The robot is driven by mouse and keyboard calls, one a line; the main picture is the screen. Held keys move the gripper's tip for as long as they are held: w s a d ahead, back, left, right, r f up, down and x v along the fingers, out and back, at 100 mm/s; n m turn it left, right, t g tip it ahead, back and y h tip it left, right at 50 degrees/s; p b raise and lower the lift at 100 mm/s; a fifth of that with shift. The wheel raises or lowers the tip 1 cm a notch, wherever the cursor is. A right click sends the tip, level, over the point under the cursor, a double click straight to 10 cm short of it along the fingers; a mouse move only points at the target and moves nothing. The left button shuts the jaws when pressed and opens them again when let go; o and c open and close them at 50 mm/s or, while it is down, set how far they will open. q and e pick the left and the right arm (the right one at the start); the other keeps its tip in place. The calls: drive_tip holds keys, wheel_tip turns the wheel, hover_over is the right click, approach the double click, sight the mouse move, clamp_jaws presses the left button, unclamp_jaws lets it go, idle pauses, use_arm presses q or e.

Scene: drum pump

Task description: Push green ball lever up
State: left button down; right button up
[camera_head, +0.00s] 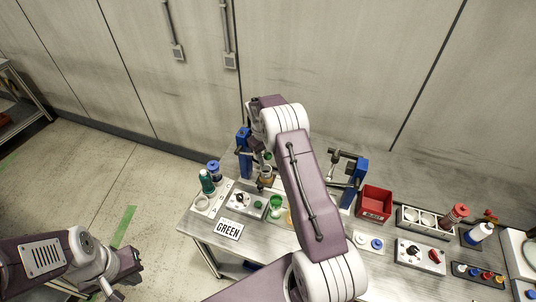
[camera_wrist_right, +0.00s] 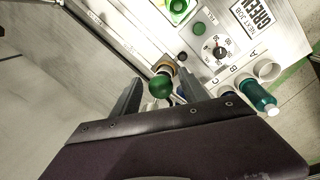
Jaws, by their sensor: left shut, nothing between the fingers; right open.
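The green ball (camera_wrist_right: 160,86) of the lever shows in the right wrist view, between the two spread fingers of my right gripper (camera_wrist_right: 161,79). The fingers are open, and I cannot tell whether either touches the ball. In the head view a small green spot (camera_head: 268,156), likely this ball, shows beside the blue pump stand (camera_head: 244,155), below my right wrist. The lever's rod is mostly hidden. My left gripper (camera_head: 116,293) is low at the left, off the table, shut and empty.
A GREEN sign (camera_head: 229,229), a dial box (camera_head: 246,203) and a teal bottle (camera_head: 207,182) stand at the table's left end. A green funnel-like cup (camera_head: 275,207) is near my right forearm. A second blue stand (camera_head: 354,183) and red bin (camera_head: 374,203) are to the right.

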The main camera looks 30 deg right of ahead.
drive_tip(key=shift+w, duration=0.1)
clamp_jaws()
idle(1.2)
